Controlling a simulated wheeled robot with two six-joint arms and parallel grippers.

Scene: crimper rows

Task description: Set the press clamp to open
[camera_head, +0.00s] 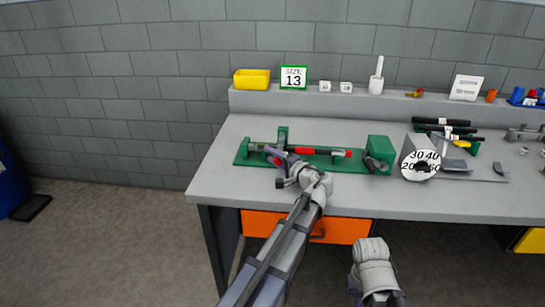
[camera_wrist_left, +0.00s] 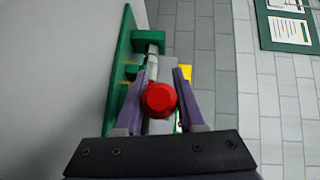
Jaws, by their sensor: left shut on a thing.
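The press clamp is a green fixture (camera_head: 335,165) with red handle parts, lying along the left part of the bench. Its red bar (camera_head: 330,151) shows to the right of my left gripper. My left gripper (camera_head: 279,157) reaches over the bench front to the clamp's left part. In the left wrist view its purple fingers (camera_wrist_left: 162,98) stand on both sides of a round red handle end (camera_wrist_left: 160,99), and they are shut on it. The clamp's green base (camera_wrist_left: 122,75) and a grey rod (camera_wrist_left: 151,62) lie beyond. My right gripper is not visible; only a grey part of that arm shows.
A green block (camera_head: 379,148) and a white numbered dial (camera_head: 421,165) stand to the right. A yellow bin (camera_head: 252,79) and a "13" sign (camera_head: 293,77) sit on the back ledge. The bench (camera_head: 231,186) is clear in front of the clamp. An orange drawer (camera_head: 340,231) is below.

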